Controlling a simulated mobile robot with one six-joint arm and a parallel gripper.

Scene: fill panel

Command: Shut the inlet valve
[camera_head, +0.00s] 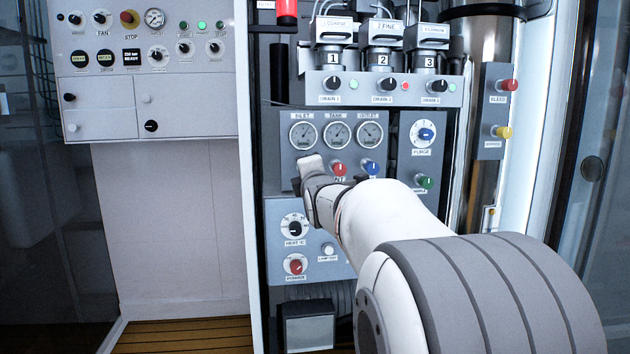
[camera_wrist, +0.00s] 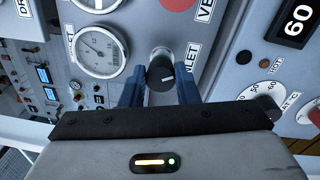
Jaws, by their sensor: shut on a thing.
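The inlet valve is a black knob with a white pointer mark (camera_wrist: 161,68). In the wrist view it sits beside the inlet gauge (camera_wrist: 101,50), and a partly hidden label lies on its other side. My gripper (camera_wrist: 160,88) has its two blue fingers on either side of the knob, shut on it. The white mark on the knob face points roughly across toward the right finger. In the head view my gripper (camera_head: 299,184) is at the panel just below the inlet gauge (camera_head: 303,134), and my wrist hides the knob there.
A red vent knob (camera_head: 339,168) and a blue knob (camera_head: 371,168) are close to the right of my gripper. The heater dial (camera_head: 294,228) and a red knob (camera_head: 295,264) are below. A purge knob (camera_head: 425,134) is further right.

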